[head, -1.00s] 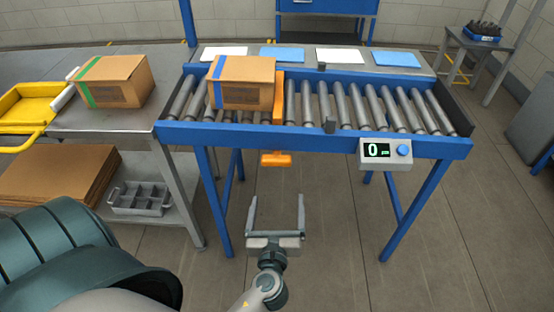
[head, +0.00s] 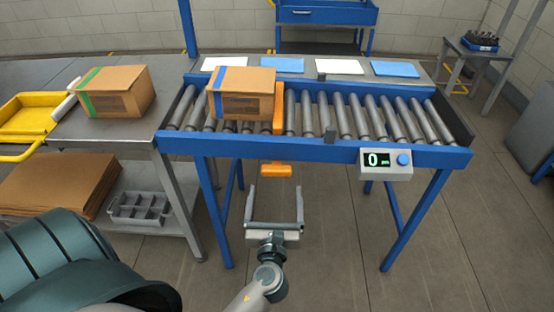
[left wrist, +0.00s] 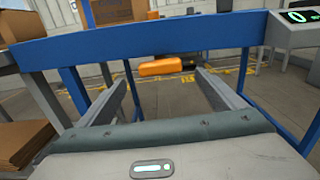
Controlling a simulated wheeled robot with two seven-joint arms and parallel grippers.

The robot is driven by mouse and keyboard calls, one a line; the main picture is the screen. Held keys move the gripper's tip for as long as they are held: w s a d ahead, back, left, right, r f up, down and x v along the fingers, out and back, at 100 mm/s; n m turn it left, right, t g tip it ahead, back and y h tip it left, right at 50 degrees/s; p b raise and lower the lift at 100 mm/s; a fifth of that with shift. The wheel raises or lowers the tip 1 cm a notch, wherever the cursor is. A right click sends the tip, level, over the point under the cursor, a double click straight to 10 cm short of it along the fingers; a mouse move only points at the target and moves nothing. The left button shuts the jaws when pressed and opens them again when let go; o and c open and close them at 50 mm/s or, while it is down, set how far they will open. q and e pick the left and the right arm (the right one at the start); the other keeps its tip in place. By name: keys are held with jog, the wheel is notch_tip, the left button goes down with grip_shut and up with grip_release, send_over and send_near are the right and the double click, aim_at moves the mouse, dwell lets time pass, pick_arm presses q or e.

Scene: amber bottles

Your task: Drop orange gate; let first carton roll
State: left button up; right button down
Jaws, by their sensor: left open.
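The orange gate (head: 279,112) stands up across the rollers of the blue conveyor (head: 330,150). Its orange handle (head: 277,170) sticks out below the front rail, and it also shows in the left wrist view (left wrist: 160,67). A carton with a blue stripe (head: 242,93) sits on the rollers against the gate's left side. A carton with a green stripe (head: 114,91) sits on the grey table to the left. My left gripper (head: 275,190) is open and empty, below and in front of the handle, with its fingers pointing toward it. My right gripper is not in view.
A display box (head: 386,164) reading 0 hangs on the front rail at right. The rollers right of the gate are clear. Blue conveyor legs (head: 216,215) stand left of my gripper. A yellow tray (head: 22,118) and flat cardboard (head: 55,182) lie at left.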

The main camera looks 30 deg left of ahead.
pick_arm(q)
jog(key=p+x, duration=0.1)
jog(key=x, duration=1.3)
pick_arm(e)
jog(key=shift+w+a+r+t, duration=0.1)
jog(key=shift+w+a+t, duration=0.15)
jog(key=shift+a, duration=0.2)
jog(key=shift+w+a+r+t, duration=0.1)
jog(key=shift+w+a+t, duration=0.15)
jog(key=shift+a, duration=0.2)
pick_arm(q)
jog(key=shift+s, duration=0.1)
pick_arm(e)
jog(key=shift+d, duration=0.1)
